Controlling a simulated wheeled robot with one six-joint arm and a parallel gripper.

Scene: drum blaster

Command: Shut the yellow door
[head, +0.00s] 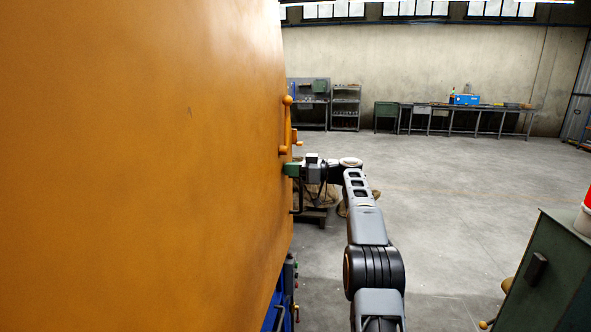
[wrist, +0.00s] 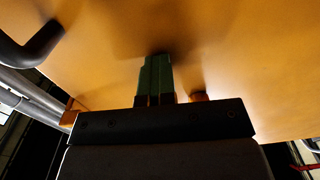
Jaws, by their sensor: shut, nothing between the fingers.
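The yellow door (head: 150,150) is a large orange-yellow panel that fills the left of the head view. It also fills most of the upper wrist view (wrist: 240,50). A handle (head: 288,125) of the same colour stands at its right edge. My gripper (head: 290,170) has green fingers and is at the door's right edge, just below the handle. In the wrist view the shut fingers (wrist: 156,75) point at the door's surface, and their tips appear to be against it. Nothing shows between them. Whether the door is fully closed cannot be told, since its frame is mostly hidden.
A green cabinet (head: 545,275) stands at the lower right. A blue machine part (head: 273,310) shows below the door. Shelves (head: 345,105) and a long workbench (head: 465,110) line the far wall. The concrete floor (head: 440,190) between is mostly clear.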

